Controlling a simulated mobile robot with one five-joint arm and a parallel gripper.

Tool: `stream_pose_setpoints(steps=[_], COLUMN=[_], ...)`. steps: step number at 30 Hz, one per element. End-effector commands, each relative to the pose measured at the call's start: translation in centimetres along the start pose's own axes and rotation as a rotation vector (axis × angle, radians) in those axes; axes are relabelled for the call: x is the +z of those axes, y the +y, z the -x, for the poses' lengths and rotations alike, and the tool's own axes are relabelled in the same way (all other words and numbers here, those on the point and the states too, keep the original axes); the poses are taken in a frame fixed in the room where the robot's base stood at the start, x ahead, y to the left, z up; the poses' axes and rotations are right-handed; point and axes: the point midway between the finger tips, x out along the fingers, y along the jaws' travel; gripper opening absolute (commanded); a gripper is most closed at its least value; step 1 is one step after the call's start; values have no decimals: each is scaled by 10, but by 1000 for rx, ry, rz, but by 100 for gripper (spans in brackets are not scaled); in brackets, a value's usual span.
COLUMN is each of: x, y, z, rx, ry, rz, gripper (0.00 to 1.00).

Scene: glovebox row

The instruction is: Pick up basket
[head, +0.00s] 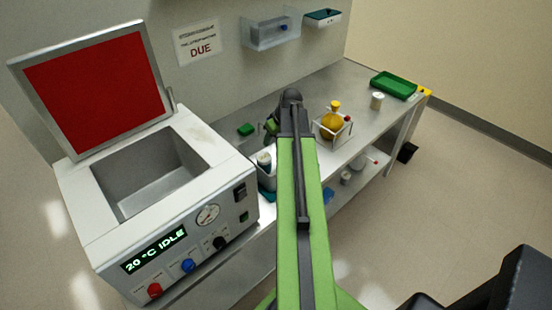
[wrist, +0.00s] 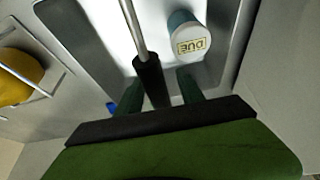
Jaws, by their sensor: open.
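The basket looks like a grey-rimmed, white-floored container (wrist: 82,50) below my gripper in the wrist view. A thin metal bar with a black grip (wrist: 150,78) runs over it, probably its handle. A teal and white jar labelled DUE (wrist: 192,42) stands inside. My gripper (wrist: 150,92) is open, its dark green fingers on either side of the black grip; contact cannot be told. In the head view the container (head: 267,180) shows partly at the bench's near end, beside the chamber. My arm hides its right part and most of the gripper.
A clear-sided holder with a yellow round object (head: 333,122) stands to the right; that object also shows in the wrist view (wrist: 18,78). The open-lidded white chamber (head: 215,150) stands close on the left. A green tray (head: 393,85) lies at the bench's far end.

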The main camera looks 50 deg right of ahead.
Motion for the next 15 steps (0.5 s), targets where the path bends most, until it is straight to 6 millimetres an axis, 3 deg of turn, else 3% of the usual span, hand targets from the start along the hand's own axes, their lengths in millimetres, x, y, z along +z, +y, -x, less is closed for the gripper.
stream_pose_setpoints(steps=[15], x=[2], y=[1], z=[-4], rx=[0], ry=[0], rz=[-1], gripper=[45])
